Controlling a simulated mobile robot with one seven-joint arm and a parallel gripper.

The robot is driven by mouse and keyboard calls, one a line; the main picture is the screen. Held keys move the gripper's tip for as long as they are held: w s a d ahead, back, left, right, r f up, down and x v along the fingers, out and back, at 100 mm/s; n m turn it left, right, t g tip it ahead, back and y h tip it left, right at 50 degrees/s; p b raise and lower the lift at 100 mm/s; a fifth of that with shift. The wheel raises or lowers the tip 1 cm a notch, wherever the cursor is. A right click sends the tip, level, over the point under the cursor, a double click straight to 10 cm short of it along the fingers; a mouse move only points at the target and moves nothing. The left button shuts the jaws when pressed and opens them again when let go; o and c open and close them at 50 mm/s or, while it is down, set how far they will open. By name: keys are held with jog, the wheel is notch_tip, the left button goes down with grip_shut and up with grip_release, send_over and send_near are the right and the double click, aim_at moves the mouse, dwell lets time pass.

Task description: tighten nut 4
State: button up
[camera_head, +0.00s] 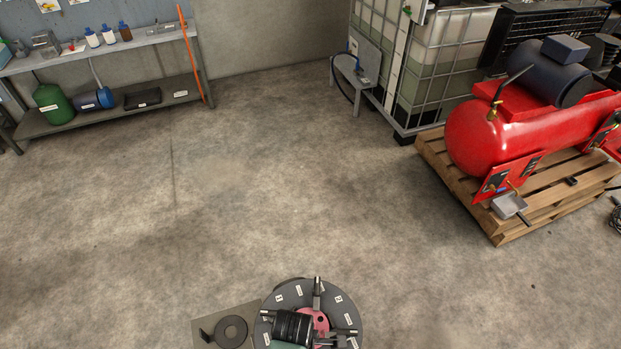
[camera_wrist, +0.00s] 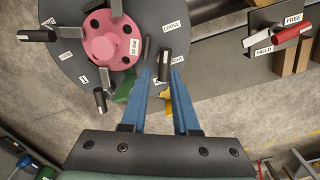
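The flanged spool shows in the wrist view as a dark grey disc (camera_wrist: 80,66) with a pink hub (camera_wrist: 108,48) marked "16 bar". Several nuts with black bar handles stand around it, among them a left one (camera_wrist: 38,35) and a lower one (camera_wrist: 100,97). White labels include "LOOSE"; I cannot make out a 4. My gripper (camera_wrist: 162,73) has two blue fingers, apart, at the disc's lower right rim. One black handle (camera_wrist: 165,63) appears between the fingertips; contact cannot be told. In the head view the disc (camera_head: 349,308) is at the bottom, partly hidden by my arm.
A lever with a red handle (camera_wrist: 286,38) stands between "FREE" and "HELD" signs right of the disc. A plate with a dark ring (camera_head: 230,331) lies left of the spool. A red compressor (camera_head: 490,130) on a pallet and a shelf (camera_head: 110,118) stand farther off. Open floor lies between.

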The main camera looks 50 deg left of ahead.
jog(key=shift+s+d+f, duration=0.1)
jog(key=shift+s, duration=0.15)
notch_tip(320, 180, down, 7)
jog(key=b, duration=0.6)
jog(key=shift+s+f+b, duration=0.1)
jog(key=shift+b, duration=0.25)
jog(key=shift+m+b, duration=0.3)
jog(key=shift+m, duration=0.5)
jog(key=m+b, duration=0.1)
jog(key=m, duration=0.3)
jog(key=m+b, duration=0.3)
jog(key=m, duration=0.3)
jog(key=shift+m+b, duration=0.3)
jog(key=m, duration=0.1)
jog(key=r+m+p, duration=0.1)
jog(key=shift+d+m, duration=0.1)
jog(key=shift+m, duration=0.3)
jog(key=m+p, duration=0.3)
jog(key=m, duration=0.4)
jog(key=shift+f, duration=0.1)
jog(key=shift+n+p, duration=0.45)
jog(key=shift+n, duration=0.95)
notch_tip(320, 180, up, 7)
jog(key=p, duration=0.7)
jog(key=shift+f, duration=0.1)
